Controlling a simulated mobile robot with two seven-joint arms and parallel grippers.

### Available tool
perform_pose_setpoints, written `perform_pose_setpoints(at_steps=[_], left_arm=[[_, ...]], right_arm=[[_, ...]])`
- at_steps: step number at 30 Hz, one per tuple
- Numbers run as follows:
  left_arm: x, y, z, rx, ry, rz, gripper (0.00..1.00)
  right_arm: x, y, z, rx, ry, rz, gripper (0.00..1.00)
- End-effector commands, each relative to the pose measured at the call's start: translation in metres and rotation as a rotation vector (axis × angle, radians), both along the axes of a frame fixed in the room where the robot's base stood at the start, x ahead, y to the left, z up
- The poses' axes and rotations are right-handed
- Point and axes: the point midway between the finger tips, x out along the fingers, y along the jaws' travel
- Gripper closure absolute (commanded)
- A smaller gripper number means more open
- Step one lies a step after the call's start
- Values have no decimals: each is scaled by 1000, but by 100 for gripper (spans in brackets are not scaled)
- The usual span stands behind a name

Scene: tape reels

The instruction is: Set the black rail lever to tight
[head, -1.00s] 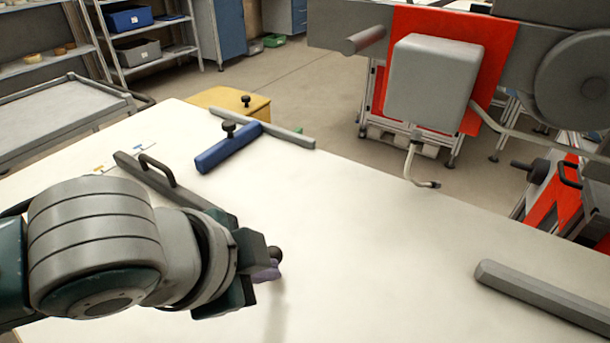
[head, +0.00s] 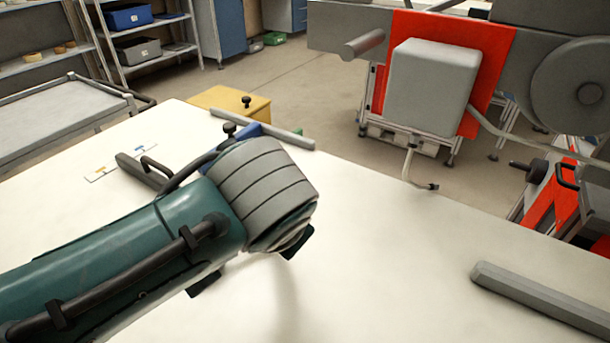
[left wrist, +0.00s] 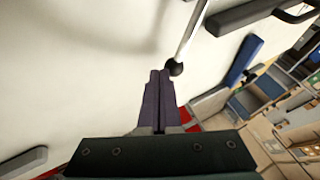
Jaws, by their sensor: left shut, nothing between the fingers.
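The black rail (head: 138,170) lies on the white table at the left in the head view, partly hidden behind my left arm. It has a black handle and also shows at the top of the left wrist view (left wrist: 240,15). A pale metal lever rod (left wrist: 190,32) with a black ball knob (left wrist: 175,67) reaches down to my left gripper (left wrist: 161,74). The gripper's purple fingers are shut and empty, with their tips right beside the knob; I cannot tell if they touch. In the head view my arm hides the fingers and lever. My right gripper is out of view.
A blue rail (left wrist: 243,60) with a black knob (head: 229,129) lies behind the arm. A grey rail (head: 285,135) and yellow box (head: 222,101) are at the far edge. Small marked cards (head: 101,172) lie left. Another grey bar (head: 540,303) is at right; the middle table is clear.

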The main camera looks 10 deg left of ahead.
Motion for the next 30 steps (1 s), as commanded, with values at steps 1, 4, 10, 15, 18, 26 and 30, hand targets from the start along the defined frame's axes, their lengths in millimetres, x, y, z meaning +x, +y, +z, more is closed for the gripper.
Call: perform_pose_setpoints(at_steps=[1, 4, 10, 15, 18, 26, 30], left_arm=[[5, 0, -2, -1, 1, 43, 100], [13, 6, -3, -1, 0, 132, 100], [26, 15, -2, 0, 0, 283, 100], [33, 23, -1, 1, -1, 339, 100], [35, 27, -1, 0, 0, 338, 100], [39, 31, 0, 2, 0, 335, 100], [39, 32, 0, 1, -1, 335, 100]], right_arm=[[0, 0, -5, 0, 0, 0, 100], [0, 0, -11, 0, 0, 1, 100], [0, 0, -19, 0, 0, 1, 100], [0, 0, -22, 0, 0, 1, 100], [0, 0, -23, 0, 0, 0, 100], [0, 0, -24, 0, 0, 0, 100], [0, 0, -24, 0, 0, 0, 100]])
